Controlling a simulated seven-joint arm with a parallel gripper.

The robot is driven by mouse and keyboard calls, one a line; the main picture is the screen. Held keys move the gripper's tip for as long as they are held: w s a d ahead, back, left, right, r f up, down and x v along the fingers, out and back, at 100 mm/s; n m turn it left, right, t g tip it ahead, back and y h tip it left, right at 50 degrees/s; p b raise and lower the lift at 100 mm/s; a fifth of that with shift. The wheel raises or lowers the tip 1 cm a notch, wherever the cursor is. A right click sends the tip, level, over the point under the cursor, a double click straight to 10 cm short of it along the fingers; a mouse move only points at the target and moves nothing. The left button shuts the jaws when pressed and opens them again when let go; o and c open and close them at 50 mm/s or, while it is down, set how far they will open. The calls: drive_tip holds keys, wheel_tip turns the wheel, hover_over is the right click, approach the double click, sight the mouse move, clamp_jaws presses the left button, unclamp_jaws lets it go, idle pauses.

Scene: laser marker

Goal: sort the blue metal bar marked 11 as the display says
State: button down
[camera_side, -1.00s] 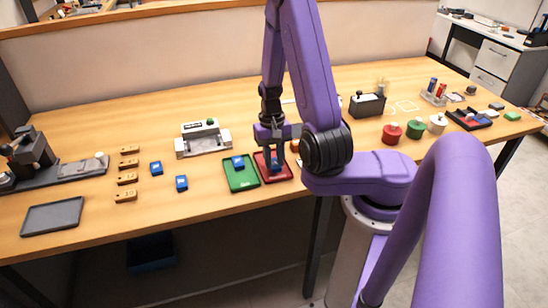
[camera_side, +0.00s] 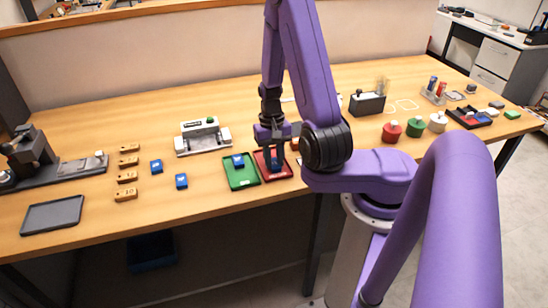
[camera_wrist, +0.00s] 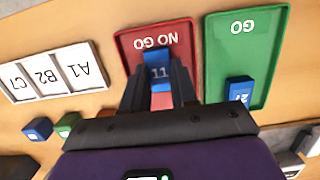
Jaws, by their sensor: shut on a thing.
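The blue metal bar marked 11 (camera_wrist: 158,71) is between the fingertips of my gripper (camera_wrist: 160,82) in the wrist view. My gripper is shut on it. The bar is over the red tray marked NO GO (camera_wrist: 132,42); I cannot tell whether it touches the tray floor. In the side view, my gripper (camera_side: 275,160) points down into the red tray (camera_side: 287,173), with the bar partly hidden by the fingers. The green tray marked GO (camera_wrist: 264,65) is beside it and holds another blue bar (camera_wrist: 239,91). The display's reading is not legible.
A grey device with a green button (camera_side: 203,138) stands behind the trays. A white card marked A1, B2, C7 (camera_wrist: 55,70) lies near the red tray.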

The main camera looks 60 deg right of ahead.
drive_tip(key=shift+f, duration=0.1)
idle(0.3)
drive_tip(key=c, duration=0.8)
unclamp_jaws()
wheel_tip(320, 180, up, 17)
drive_tip(key=w+d, duration=0.2)
drive_tip(key=shift+a, duration=0.1)
